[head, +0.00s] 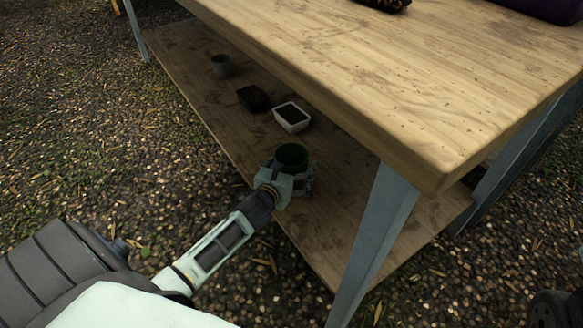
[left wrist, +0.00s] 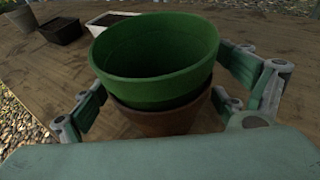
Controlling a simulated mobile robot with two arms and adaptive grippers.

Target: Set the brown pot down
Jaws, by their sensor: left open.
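The brown pot (left wrist: 155,123) shows in the left wrist view, upright on the lower shelf as far as I can tell. A green pot (left wrist: 155,60) sits nested in its top, its rim standing above it. In the head view the green pot (head: 291,156) shows over my gripper, which hides the brown pot. My left gripper (head: 292,180) is open, with its fingers on both sides of the brown pot. Whether a finger still touches the pot, I cannot tell. The pot's base is hidden in both views. My right gripper is not in view.
The wooden lower shelf (head: 325,225) lies under the table's thick top (head: 400,90). Farther along the shelf stand a white tray of soil (head: 292,117), a dark tray (head: 253,98) and a grey pot (head: 221,66). A metal leg (head: 375,240) stands right of my gripper.

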